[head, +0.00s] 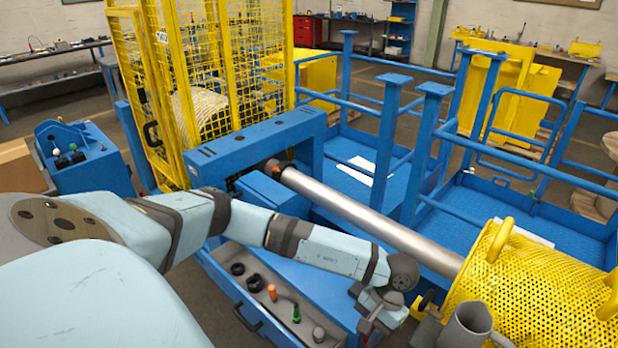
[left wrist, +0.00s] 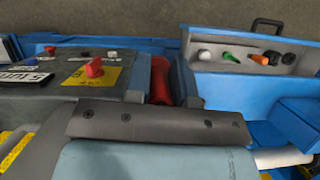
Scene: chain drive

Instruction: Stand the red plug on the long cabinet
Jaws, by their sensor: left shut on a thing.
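My left gripper (head: 372,322) is at the lower right of the head view, beside the front end of the long blue cabinet (head: 318,283). It is shut on a red piece, which I take to be the red plug (left wrist: 160,80); this shows between the fingers in the left wrist view. The gripper hides part of it, and I cannot make it out in the head view. Whether it touches anything below is unclear. My right gripper is not in view.
A long steel shaft (head: 370,222) runs behind my arm to a yellow perforated guard (head: 530,290). A red knob (left wrist: 95,67) sits on a grey box.

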